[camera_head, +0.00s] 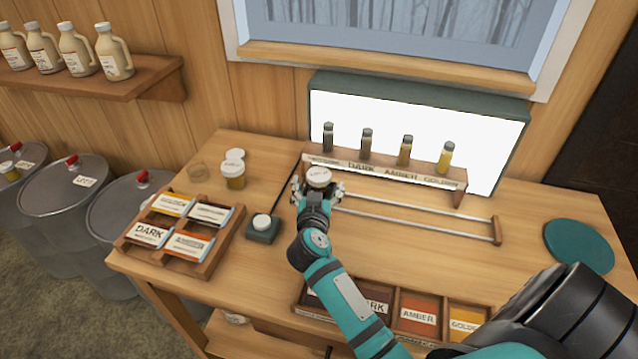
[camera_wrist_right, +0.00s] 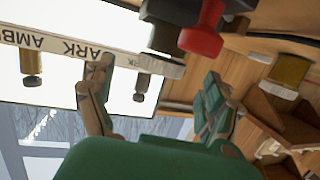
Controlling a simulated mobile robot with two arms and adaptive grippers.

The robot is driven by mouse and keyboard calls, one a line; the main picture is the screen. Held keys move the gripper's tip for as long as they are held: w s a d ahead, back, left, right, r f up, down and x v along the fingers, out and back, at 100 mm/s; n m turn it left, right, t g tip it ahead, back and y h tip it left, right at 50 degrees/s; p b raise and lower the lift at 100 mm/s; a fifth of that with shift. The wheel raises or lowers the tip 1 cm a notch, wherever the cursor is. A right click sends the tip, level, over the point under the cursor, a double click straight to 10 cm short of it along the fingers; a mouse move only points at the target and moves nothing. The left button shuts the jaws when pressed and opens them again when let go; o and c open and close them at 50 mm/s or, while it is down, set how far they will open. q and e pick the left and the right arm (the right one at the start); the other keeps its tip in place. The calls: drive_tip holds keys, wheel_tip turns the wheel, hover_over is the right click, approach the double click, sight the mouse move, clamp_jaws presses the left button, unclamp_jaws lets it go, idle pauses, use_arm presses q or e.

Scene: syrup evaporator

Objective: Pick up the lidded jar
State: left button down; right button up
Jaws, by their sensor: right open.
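A lidded jar (camera_head: 318,176) with a white labelled lid stands on the table in front of the sample rack in the head view. My right gripper (camera_head: 318,190) is open, with a finger to each side of this jar. In the right wrist view the picture is upside down. A second jar, amber with a white lid (camera_head: 234,177), stands to the left. My left gripper is not in view.
The sample rack (camera_head: 385,172) holds several small bottles before a lit panel. Two metal rails (camera_head: 420,226) lie right of my gripper. A red object (camera_wrist_right: 203,30) is close by in the wrist view.

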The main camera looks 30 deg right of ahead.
sight(319, 173)
drive_tip(key=shift+w+d, duration=0.1)
drive_tip(key=shift+w, duration=0.05)
drive_tip(key=shift+w+d, duration=0.15)
drive_tip(key=shift+w, duration=0.1)
drive_tip(key=x, duration=0.3)
drive_tip(key=shift+w+d+f, duration=0.15)
drive_tip(key=shift+w+f, duration=0.05)
drive_tip(key=shift+w, duration=0.15)
drive_tip(key=shift+w+d+f, duration=0.1)
drive_tip(key=shift+w+d, duration=0.2)
drive_tip(key=shift+w, duration=0.05)
drive_tip(key=shift+c, duration=1)
drive_tip(key=c, duration=1.1)
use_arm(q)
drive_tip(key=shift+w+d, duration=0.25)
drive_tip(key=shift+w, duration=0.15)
use_arm(e)
drive_tip(key=shift+c, duration=1.2)
